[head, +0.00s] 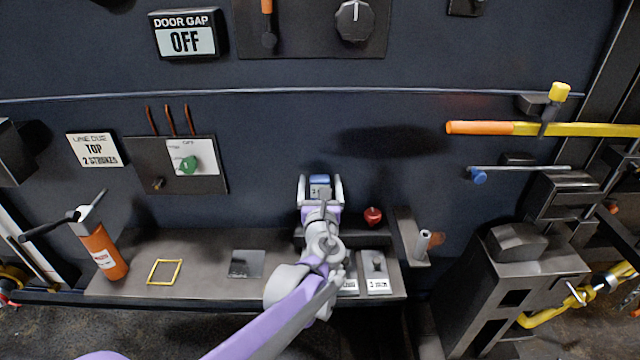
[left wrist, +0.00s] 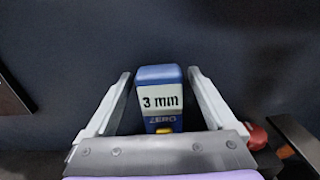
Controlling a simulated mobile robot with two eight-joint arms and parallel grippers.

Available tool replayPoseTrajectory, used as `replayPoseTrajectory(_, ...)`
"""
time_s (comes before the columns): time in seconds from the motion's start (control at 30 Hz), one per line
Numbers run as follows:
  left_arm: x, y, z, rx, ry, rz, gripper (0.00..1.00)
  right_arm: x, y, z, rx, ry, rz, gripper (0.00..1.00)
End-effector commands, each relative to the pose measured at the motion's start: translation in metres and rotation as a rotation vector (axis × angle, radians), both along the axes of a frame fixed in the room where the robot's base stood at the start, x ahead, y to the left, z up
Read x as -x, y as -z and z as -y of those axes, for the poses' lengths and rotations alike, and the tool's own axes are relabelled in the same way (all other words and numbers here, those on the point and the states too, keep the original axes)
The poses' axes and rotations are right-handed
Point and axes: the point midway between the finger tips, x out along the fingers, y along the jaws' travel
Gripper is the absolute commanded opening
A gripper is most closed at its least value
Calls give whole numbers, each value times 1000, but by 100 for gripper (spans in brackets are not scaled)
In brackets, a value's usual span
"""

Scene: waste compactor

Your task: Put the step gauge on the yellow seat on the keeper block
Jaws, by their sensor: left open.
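My left gripper (head: 320,178) is open, with one finger on each side of the gauge; in the left wrist view thin gaps show between the fingers and the block. The gauge's underside is hidden behind the gripper. A yellow square outline (head: 164,272) lies on the bench at left. A dark block (head: 515,242) stands on the pedestal at right; I cannot tell whether it is the keeper block. No yellow seat is clear on it.
The bench (head: 210,285) carries an orange cylinder (head: 102,250) at left and label plates near my arm. A red apple-like object (head: 373,216) sits right of my gripper, with a grey cylinder (head: 422,243) further right. An orange and yellow bar (head: 490,128) juts out at upper right.

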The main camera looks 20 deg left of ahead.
Motion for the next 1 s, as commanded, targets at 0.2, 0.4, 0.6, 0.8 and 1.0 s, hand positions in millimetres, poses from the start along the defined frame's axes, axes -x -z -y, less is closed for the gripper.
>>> replayPoseTrajectory(0.2, 23, -2, 8, 1, 3, 0, 90, 0, 2, 0, 0, 0, -1, 75)
replayPoseTrajectory(0.4, 66, -2, 20, 1, 4, 0, 90, 2, 6, 0, 0, 0, -3, 75)
replayPoseTrajectory(0.6, 100, -2, 29, 1, 2, 0, 90, 2, 8, 0, 0, 0, -3, 75)
replayPoseTrajectory(0.8, 114, -3, 33, 0, 1, 0, 90, 2, 8, 0, 0, 0, -4, 75)
replayPoseTrajectory(1.0, 120, 0, 25, 62, -22, -2, 90, 2, 8, 0, 0, 0, -4, 75)
